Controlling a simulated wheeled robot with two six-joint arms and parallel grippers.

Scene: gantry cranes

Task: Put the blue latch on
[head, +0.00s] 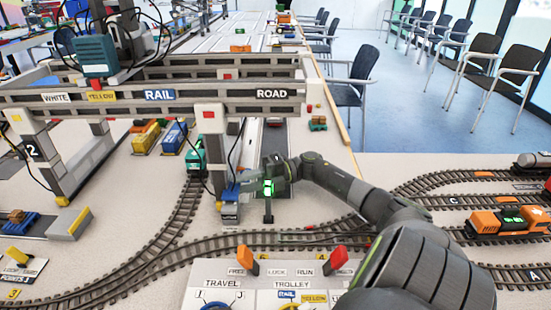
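A small blue part (231,191), which looks like the blue latch, sits on the grey foot (230,212) of the gantry crane's near right leg. My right arm reaches in from the lower right. My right gripper (243,187) points left, with its tips close beside or at the blue part; I cannot tell if they touch it. The fingers are small and partly blend with the foot, so their opening is unclear. The gantry crane (250,95) spans the left half, its beam labelled WHITE, YELLOW, RAIL and ROAD. My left gripper is not in view.
A control panel (210,272) with an orange lever (247,260) and a red lever (338,258) stands at the front. Rails curve across the table. An orange locomotive (508,220) stands at right.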

